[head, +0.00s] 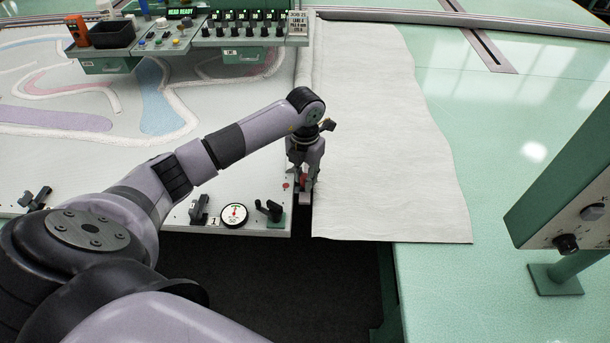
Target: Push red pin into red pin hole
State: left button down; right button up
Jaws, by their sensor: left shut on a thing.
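My left gripper (304,183) points down at the right front corner of the tufting frame (262,190). It is shut on the red pin (303,178), of which only a small red part shows between the fingers. A small red mark (286,185) lies on the frame just left of the fingers; I cannot tell whether it is the red pin hole. The gripper hides much of this corner, and I cannot tell whether the pin touches the frame. My right gripper is not in view.
A round dial (233,215) and dark clamps (269,210) line the frame's front edge. A white cloth (380,140) covers the green table (500,110) to the right. A control console (240,30) stands at the back, and a grey-green panel (570,200) at the right.

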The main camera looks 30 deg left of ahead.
pick_arm(q)
jog(key=shift+f+b, duration=0.4)
jog(key=shift+f, duration=0.15)
jog(key=c, duration=1.3)
grip_release()
jog(key=shift+c, duration=0.2)
notch_tip(320, 180, up, 12)
